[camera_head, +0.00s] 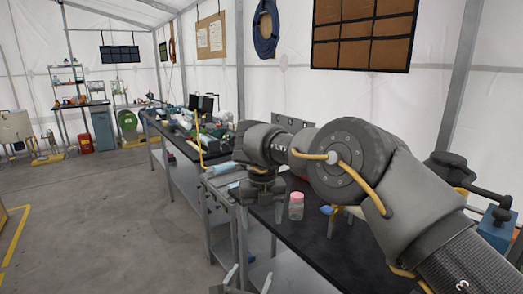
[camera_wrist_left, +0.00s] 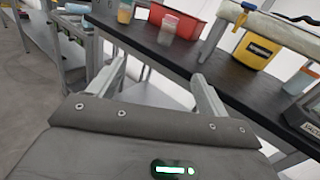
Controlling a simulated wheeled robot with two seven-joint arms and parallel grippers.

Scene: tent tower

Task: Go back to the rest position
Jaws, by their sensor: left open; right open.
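My right gripper (camera_head: 260,208) hangs over the black-topped bench, pointing down, beside and left of a clear jar with a pink lid (camera_head: 296,206). It holds nothing that I can see, and my right arm hides part of the bench. My left gripper (camera_head: 248,279) is low at the bottom of the head view, in front of the bench. In the left wrist view its two fingers (camera_wrist_left: 160,72) are spread apart with nothing between them. The pink-lidded jar (camera_wrist_left: 168,28) stands upright on the bench beyond them.
The black bench top (camera_head: 312,240) runs along the right. In the left wrist view a red bin (camera_wrist_left: 185,18) and a yellow container (camera_wrist_left: 257,52) stand on it. A cluttered bench (camera_head: 172,132) continues behind. The grey floor (camera_head: 110,215) at left is clear.

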